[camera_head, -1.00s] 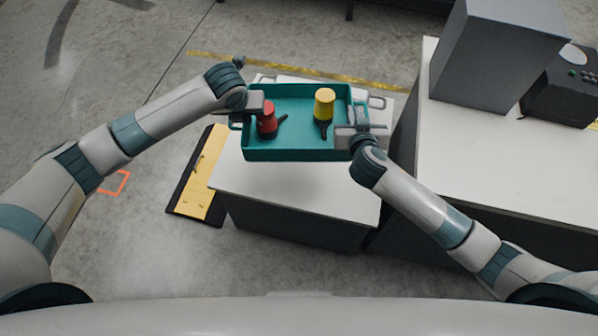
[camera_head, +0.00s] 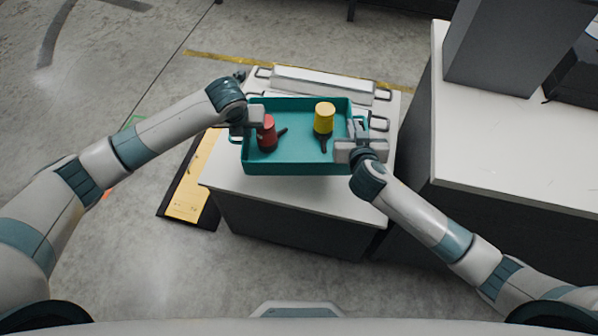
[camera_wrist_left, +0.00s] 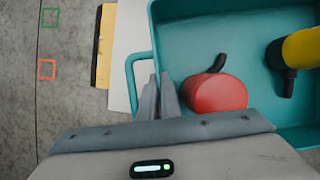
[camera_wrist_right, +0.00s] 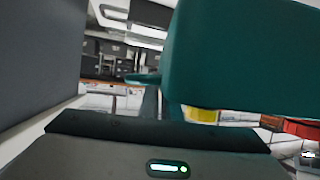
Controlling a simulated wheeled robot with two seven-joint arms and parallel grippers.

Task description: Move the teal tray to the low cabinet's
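The teal tray (camera_head: 300,168) is level over the white-topped low cabinet (camera_head: 225,178); I cannot tell whether it touches the top. It carries a red item (camera_head: 266,134) and a yellow item (camera_head: 324,117), each with a dark handle-like part. My left gripper (camera_head: 255,117) is at the tray's left side, its fingers close together on the left loop handle (camera_wrist_left: 131,75) in the left wrist view. My right gripper (camera_head: 357,138) is at the tray's right handle. In the right wrist view the tray wall (camera_wrist_right: 240,60) hides much, and the finger contact is unclear.
A long pale lidded case (camera_head: 325,82) with side handles lies on the cabinet behind the tray. A higher white-topped counter (camera_head: 520,160) with a grey box (camera_head: 510,45) stands close on the right. A yellow and black panel (camera_head: 190,190) is on the floor at left.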

